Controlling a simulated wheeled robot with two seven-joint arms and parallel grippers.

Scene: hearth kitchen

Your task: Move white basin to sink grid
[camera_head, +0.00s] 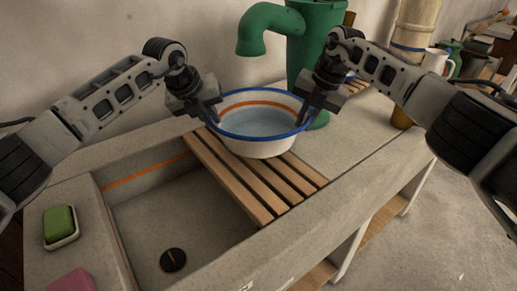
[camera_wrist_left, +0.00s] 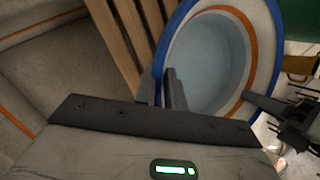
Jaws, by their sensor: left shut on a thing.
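The white basin (camera_head: 262,148) has a blue rim, an orange inner band and a pale blue inside. It sits upright over the far end of the wooden slatted sink grid (camera_head: 250,180); I cannot tell whether it touches the slats. My left gripper (camera_head: 212,118) is shut on the basin's left rim. The left wrist view shows its fingers at the rim (camera_wrist_left: 166,92), beside the slats (camera_wrist_left: 128,38). My right gripper (camera_head: 304,116) is at the opposite rim; whether its fingers are closed is not clear.
The grid spans the right part of the stone sink (camera_head: 150,215). A green pump (camera_head: 310,45) stands behind the basin. Green soap in a dish (camera_head: 60,226) and a pink block (camera_head: 72,281) lie at left. The counter right of the grid (camera_head: 345,150) is clear.

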